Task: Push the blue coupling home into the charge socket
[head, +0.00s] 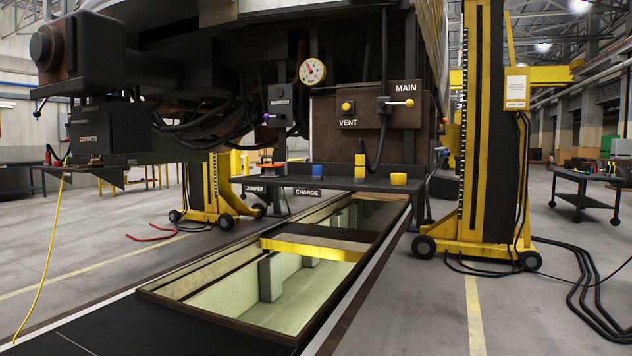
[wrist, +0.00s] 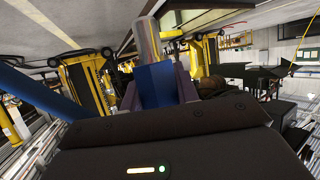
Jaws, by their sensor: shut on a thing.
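In the wrist view the blue coupling (wrist: 154,86) sits between the two fingers of my gripper (wrist: 158,80), which is shut on it. Its bright metal barrel (wrist: 147,40) points away from the gripper. A thick blue hose (wrist: 38,92) runs in from the left. In the head view a small blue cylinder (head: 317,170) stands upright on the dark ledge, above the CHARGE label (head: 307,192); I cannot tell whether it is the charge socket. My gripper does not show in the head view. The wrist view does not clearly show a socket at the barrel's tip.
The ledge (head: 345,184) also bears an orange-ringed fitting (head: 270,167) and yellow fittings (head: 360,168). Above are the VENT and MAIN panel (head: 376,115) and a gauge (head: 312,71). An open pit (head: 290,270) lies below. Yellow lifting jacks (head: 490,130) stand either side.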

